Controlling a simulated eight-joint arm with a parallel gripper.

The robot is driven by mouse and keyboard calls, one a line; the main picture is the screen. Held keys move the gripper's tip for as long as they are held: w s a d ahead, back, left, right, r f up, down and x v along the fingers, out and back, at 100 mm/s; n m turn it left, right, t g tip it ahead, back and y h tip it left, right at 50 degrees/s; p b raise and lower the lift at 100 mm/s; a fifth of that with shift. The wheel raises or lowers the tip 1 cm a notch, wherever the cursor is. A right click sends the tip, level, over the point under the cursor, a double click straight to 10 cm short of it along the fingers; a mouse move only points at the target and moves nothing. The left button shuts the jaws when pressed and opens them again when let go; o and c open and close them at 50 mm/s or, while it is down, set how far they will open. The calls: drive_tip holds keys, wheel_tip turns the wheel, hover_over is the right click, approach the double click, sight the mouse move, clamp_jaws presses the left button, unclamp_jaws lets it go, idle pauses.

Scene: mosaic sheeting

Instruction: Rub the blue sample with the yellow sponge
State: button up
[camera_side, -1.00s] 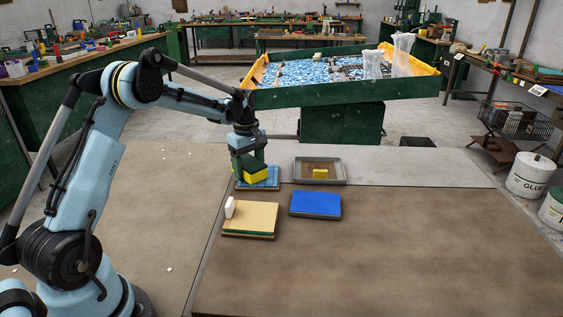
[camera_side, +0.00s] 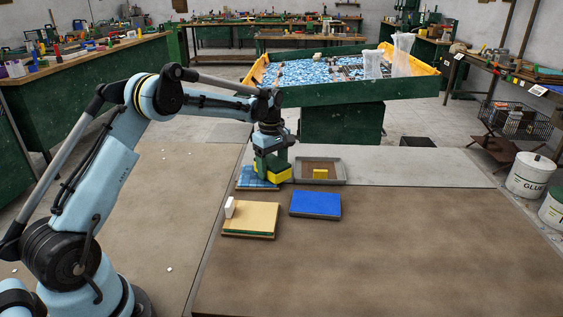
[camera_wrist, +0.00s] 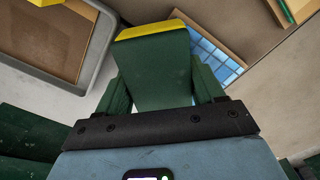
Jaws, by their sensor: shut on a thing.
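My gripper (camera_side: 271,165) is shut on a yellow sponge (camera_side: 280,174) with a green block above it. The sponge also shows as a yellow edge past the green block in the wrist view (camera_wrist: 150,29). It is at the right side of a light blue tiled sample (camera_side: 252,183), between that and the grey tray; whether it touches either is unclear. The tiled sample also shows at right in the wrist view (camera_wrist: 213,52), partly hidden by my gripper. A plain blue slab (camera_side: 315,204) lies nearer, to the right.
The grey tray (camera_side: 339,181) holds another yellow block (camera_side: 320,174). A tan board (camera_side: 250,217) with a small white block (camera_side: 229,207) lies at the front left. The brown table is clear at the front right.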

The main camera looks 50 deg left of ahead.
drive_tip(key=shift+a+r, duration=0.1)
drive_tip(key=shift+r, duration=3.85)
